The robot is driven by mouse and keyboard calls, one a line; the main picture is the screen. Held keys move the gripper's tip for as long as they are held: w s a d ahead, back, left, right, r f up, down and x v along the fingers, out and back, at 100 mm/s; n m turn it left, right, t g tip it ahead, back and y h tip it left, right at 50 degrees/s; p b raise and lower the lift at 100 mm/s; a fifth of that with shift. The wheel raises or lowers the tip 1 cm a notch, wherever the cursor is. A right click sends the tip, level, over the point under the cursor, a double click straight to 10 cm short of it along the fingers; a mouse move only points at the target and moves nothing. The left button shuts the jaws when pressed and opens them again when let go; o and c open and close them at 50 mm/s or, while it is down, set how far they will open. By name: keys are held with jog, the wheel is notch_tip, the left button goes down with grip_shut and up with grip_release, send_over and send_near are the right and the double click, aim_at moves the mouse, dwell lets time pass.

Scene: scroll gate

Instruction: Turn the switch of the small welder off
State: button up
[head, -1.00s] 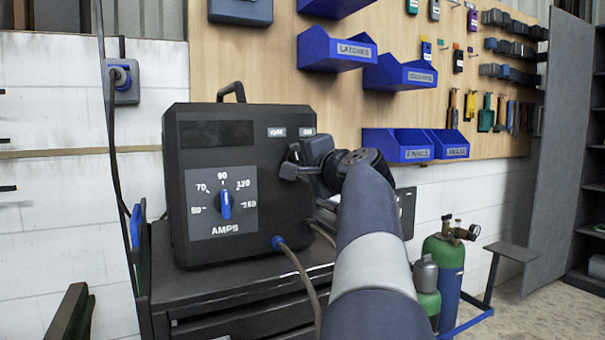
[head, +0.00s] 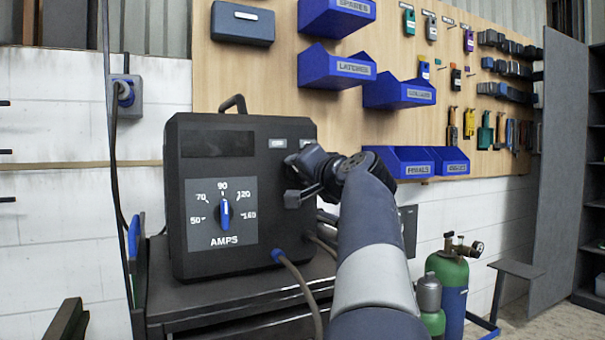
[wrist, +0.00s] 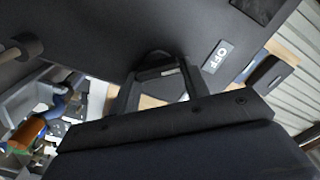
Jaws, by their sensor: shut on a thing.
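The small welder (head: 250,262) is a black box on a dark cart, with an AMPS dial (head: 224,212) whose blue pointer stands near 90. Two small white labels (head: 277,143) sit at its upper right. My gripper (head: 298,182) is at the front panel below these labels. In the wrist view my gripper (wrist: 160,88) is close against the dark panel, beside the OFF label (wrist: 217,56). It is shut on the switch, which is mostly hidden by the jaws, so its setting cannot be read.
Blue bins (head: 336,68) hang on the wooden tool board behind. A green gas cylinder (head: 447,272) stands at the lower right. A cable (head: 300,285) leaves the welder's lower front. A wall socket (head: 124,95) with a hanging cord is at the left.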

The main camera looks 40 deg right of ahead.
jog(key=o, duration=1)
jog(key=v, duration=1)
jog(key=shift+s, duration=0.4)
jog(key=x, duration=1.1)
jog(key=shift+a, duration=0.1)
jog(key=shift+s, duration=0.2)
